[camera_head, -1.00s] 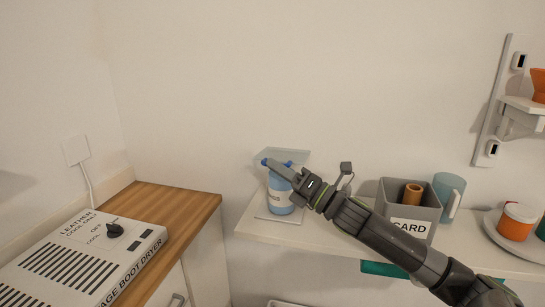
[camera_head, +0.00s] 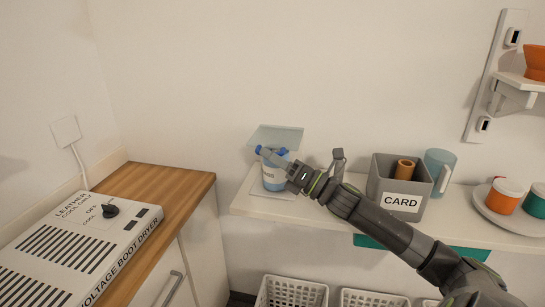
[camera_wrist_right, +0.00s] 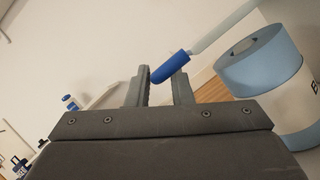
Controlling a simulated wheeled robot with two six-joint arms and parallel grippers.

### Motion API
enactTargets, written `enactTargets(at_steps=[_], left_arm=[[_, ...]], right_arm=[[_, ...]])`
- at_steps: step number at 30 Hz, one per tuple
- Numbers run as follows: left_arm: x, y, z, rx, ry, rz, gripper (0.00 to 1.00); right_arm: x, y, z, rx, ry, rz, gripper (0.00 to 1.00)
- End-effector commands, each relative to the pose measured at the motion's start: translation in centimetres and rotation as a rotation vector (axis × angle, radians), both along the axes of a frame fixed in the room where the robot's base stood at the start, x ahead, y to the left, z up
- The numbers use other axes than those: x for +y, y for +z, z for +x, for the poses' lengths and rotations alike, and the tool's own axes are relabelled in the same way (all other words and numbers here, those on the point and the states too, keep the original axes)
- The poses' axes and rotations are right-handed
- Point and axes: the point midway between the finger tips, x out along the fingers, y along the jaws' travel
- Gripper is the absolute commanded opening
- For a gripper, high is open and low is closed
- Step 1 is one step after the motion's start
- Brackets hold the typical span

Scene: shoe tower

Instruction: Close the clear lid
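The clear lid (camera_head: 276,137) is a pale see-through panel. In the right wrist view, the fingers (camera_wrist_right: 160,88) are apart. A blue rounded tip (camera_wrist_right: 170,68) on a pale bar lies at the fingertips; I cannot tell whether it touches them. The bottle (camera_wrist_right: 262,62) is to their right. My left gripper is not in view.
A grey CARD bin (camera_head: 378,196) with a brown roll and a blue-grey mug (camera_head: 438,165) stand to the right on the shelf (camera_head: 300,211). A tray (camera_head: 489,211) with cups is farther right. A boot dryer (camera_head: 62,256) sits on the wooden counter at left.

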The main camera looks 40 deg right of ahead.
Motion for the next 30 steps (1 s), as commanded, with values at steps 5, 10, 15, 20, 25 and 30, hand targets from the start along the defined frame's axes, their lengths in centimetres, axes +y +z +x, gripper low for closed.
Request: enactTargets(at_steps=[5, 10, 15, 20, 25, 30], left_arm=[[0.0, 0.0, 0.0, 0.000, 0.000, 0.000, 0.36], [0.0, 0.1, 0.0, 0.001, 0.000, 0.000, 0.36], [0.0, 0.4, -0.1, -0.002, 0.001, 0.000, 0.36], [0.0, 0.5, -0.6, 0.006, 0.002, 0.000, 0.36], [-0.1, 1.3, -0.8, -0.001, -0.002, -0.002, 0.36], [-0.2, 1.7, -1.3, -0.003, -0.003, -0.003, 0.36]], right_arm=[[0.0, 0.1, 0.0, -0.002, 0.001, -0.001, 0.20], [0.0, 0.0, -0.2, -0.001, 0.003, -0.002, 0.20], [-0.3, -0.2, -0.8, 0.001, 0.006, -0.003, 0.20], [-0.8, -0.7, -1.8, 0.002, 0.005, -0.002, 0.20], [-1.7, -1.2, -3.5, 0.006, 0.003, -0.002, 0.20], [-2.6, -2.0, -5.2, 0.004, 0.001, -0.001, 0.20]])
